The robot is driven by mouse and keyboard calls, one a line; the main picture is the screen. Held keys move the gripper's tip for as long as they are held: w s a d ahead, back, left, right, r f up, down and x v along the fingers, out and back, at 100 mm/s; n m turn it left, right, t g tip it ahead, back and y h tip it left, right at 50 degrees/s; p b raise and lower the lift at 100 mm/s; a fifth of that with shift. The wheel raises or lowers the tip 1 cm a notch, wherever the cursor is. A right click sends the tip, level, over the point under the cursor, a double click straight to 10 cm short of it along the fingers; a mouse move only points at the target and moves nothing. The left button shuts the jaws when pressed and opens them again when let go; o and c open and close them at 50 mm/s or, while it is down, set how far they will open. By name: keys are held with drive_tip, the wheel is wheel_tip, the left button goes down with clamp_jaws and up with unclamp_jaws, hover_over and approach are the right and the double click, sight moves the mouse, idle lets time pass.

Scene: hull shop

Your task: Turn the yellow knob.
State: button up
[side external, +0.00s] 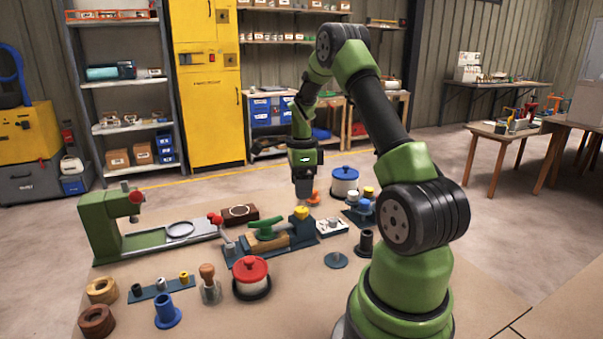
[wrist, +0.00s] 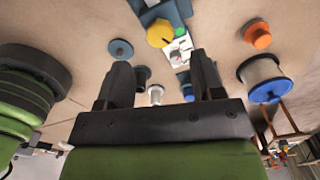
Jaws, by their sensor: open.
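In the wrist view the yellow knob (wrist: 160,33) shows near the top, beyond my fingertips and on a blue-grey body. My gripper (side external: 303,197) points down just behind the knob in the side view, and appears apart from it. In the wrist view my gripper (wrist: 162,72) has its two dark fingers spread, with nothing held between them.
A small white box (side external: 331,227) is right of the fixture. An orange piece (side external: 312,198) and a blue-lidded white spool (side external: 344,184) stand close to the gripper. A red-lidded pot (side external: 251,277) and green press (side external: 101,226) are left.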

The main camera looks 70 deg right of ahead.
sight(301, 209)
wheel_tip(301, 209, up, 4)
drive_tip(key=shift+f, duration=0.1)
idle(0.4)
drive_tip(key=w+a+r+n+t, duration=0.1)
drive_tip(key=a+r+n+t, duration=0.1)
drive_tip(key=a+r+n, duration=0.5)
drive_tip(key=a+r+n+t, duration=0.1)
drive_tip(key=a+r+n, duration=0.4)
drive_tip(key=a, duration=0.4)
drive_tip(key=s+a+r+n+t+y, duration=0.2)
drive_tip(key=s+a+n+t, duration=0.2)
drive_tip(key=s+a+n, duration=0.6)
drive_tip(key=a+n, duration=0.3)
drive_tip(key=n, duration=0.1)
drive_tip(key=shift+s+a+r, duration=0.15)
drive_tip(key=shift+s, duration=0.1)
